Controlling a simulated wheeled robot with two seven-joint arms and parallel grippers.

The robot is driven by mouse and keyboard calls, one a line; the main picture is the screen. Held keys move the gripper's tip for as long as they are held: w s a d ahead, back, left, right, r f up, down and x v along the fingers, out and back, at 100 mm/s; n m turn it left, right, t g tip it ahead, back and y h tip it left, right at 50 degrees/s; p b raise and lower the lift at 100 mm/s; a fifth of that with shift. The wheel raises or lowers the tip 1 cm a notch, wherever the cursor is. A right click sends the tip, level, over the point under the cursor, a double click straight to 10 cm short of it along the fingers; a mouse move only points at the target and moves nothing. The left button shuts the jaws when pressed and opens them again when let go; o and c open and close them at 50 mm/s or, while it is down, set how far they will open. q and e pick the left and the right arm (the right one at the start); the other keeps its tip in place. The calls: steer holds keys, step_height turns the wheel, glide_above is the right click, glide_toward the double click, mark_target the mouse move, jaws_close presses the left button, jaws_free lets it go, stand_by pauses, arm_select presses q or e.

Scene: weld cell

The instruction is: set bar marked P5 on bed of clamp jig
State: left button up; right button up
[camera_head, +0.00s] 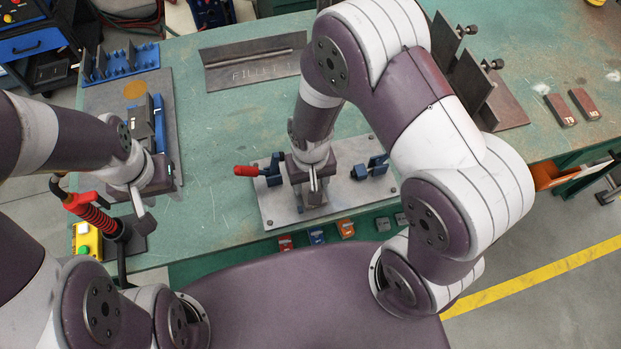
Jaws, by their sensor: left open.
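The clamp jig (276,207) is a pale grey plate near the front edge of the bench, with a red-handled clamp (257,171) at its left and a blue clamp part (372,166) at its right. My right gripper (314,187) is over the middle of the jig and hides its bed; its jaw gap does not show clearly. My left gripper (144,216) is open, near the left end of the bench beside the red torch. Two brown bars (559,110) (584,104) lie at the far right of the bench. Their marks are too small to read, so I cannot tell which is P5.
A steel angle piece (252,66) marked FILLET lies at the back. Upright plates (472,80) stand right of my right arm. A blue fixture (120,63) and dark plate (98,101) fill the back left. A red torch (95,214) stands front left.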

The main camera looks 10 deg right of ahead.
steer(key=o, duration=1.1)
step_height(320, 180, up, 13)
steer(key=p, duration=0.1)
steer(key=shift+f, duration=0.15)
steer(key=s+d+r+t, duration=0.1)
steer(key=s+d+r, duration=0.1)
steer(key=d, duration=0.6)
steer(key=shift+s+d+r, duration=0.35)
steer(key=shift+d+r, duration=0.05)
steer(key=shift+r, duration=0.2)
